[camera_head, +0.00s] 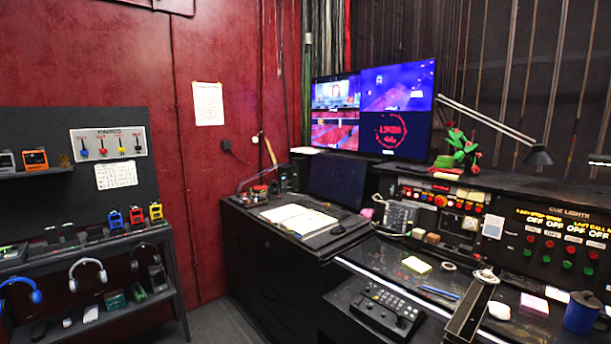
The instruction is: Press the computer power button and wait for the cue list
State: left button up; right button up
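A small dark computer screen (337,181) stands on the black desk at the corner and looks blank, with no list showing on it. A dark box (287,178) stands just left of that screen; I cannot tell whether it is the computer. I cannot make out a computer power button at this size. Neither of my grippers can be made out in the head view.
An open book (298,219) lies on the black desk (262,250). Lit wall monitors (385,110) hang above. A console with cue light buttons (560,247) stands right, with a lamp (538,155) over it. Headset shelves (95,240) stand left; floor shows between.

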pick_arm(q)
jog(key=shift+w, duration=0.25)
